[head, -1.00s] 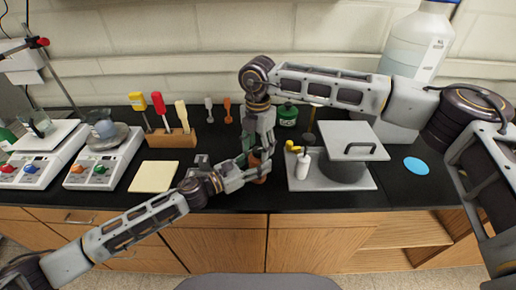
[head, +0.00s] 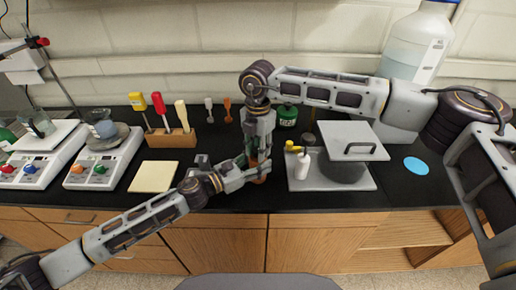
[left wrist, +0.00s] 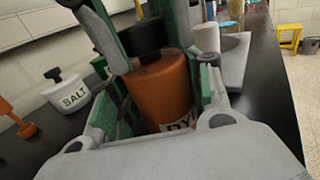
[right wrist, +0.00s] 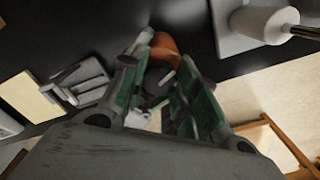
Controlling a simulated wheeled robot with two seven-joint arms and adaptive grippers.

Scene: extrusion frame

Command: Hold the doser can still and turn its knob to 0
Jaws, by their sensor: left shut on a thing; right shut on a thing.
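The orange-brown doser can (left wrist: 165,88) stands upright near the front of the black bench; a label with partly hidden dark letters shows low on it. In the head view only a sliver of the can (head: 262,179) shows between the grippers. My left gripper (head: 257,170) reaches in from the left and is shut around the can's body, one green pad on each side. The black knob (left wrist: 146,38) is on top of the can. My right gripper (right wrist: 158,85) points down from above and is shut on the knob. The knob's dial marks cannot be read.
A grey tray (head: 300,184) with a white bottle and a lidded grey pot (head: 345,168) stands close on the right. A cream pad (head: 154,177) and a wooden tool block (head: 171,139) lie left. A white SALT pot (left wrist: 68,92) and a green can (head: 288,115) stand behind.

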